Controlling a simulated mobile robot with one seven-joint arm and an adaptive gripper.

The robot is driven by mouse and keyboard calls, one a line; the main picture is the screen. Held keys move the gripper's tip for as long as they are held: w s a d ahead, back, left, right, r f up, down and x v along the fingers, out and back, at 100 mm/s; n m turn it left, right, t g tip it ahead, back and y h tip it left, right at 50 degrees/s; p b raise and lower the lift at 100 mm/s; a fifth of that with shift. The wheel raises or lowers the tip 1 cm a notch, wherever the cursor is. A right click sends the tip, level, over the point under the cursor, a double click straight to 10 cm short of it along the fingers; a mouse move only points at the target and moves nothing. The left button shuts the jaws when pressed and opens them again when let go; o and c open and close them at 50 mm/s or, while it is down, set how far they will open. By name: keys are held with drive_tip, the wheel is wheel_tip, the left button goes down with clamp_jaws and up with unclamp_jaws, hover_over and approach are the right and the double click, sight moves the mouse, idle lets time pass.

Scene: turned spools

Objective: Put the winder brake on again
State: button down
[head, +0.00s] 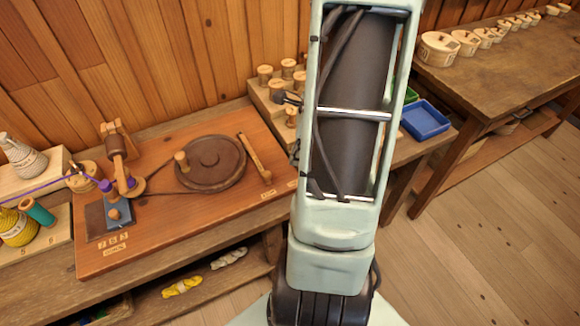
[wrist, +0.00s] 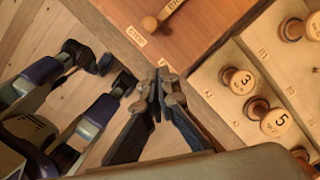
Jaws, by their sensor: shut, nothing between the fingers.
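The winder stands on a reddish wooden board (head: 150,235) on the bench in the head view. Its dark round wheel (head: 212,165) has an upright wooden handle (head: 182,161). A slim wooden lever (head: 254,157), which looks like the brake, lies at the wheel's right with a small knob at its near end. A strip of board shows between lever and wheel. The lever's knobbed end also shows at the top of the wrist view (wrist: 162,16). My gripper (wrist: 158,86) is shut and empty over the board's corner, apart from the lever. My arm hides part of the bench.
Several spools (head: 266,76) stand on a stepped rack behind my arm; numbered spools show in the wrist view (wrist: 237,80). A blue tray (head: 426,119) lies to the right. The spindle (head: 117,155) and purple thread are at the left. The board between lever and front edge is clear.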

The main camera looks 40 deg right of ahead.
drive_tip(key=shift+v, duration=2.15)
drive_tip(key=shift+w+d, duration=0.1)
drive_tip(key=shift+d, duration=0.1)
